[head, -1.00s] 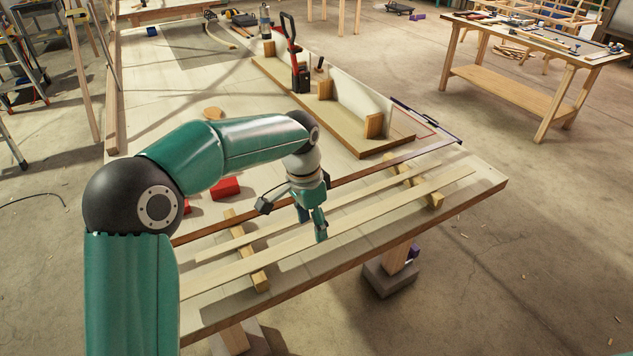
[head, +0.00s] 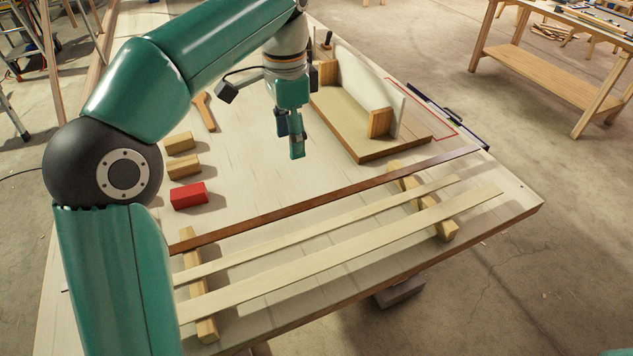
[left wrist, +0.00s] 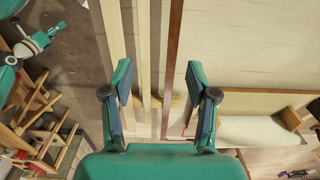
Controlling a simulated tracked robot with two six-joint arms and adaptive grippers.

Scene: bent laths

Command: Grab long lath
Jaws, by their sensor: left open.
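Three laths lie side by side across two wooden supports on the workbench: a dark brown lath (head: 325,202), a narrow pale lath (head: 320,230) and a wider pale lath (head: 340,250). The brown one looks longest. My left gripper (head: 290,138) is open and empty, hanging above the bench on the far side of the brown lath. In the left wrist view its spread fingers (left wrist: 160,68) frame the brown lath (left wrist: 174,50) and narrow pale lath (left wrist: 143,40), apart from both. My right gripper (left wrist: 54,30) shows small at the left edge there; its jaws are unclear.
The supports (head: 206,325) raise the laths off the workbench (head: 275,328). A red block (head: 188,195) and two wooden blocks (head: 183,166) lie at the left. A wooden form with a pale upright sheet (head: 365,80) stands behind. Another workbench (head: 540,65) is at the back right.

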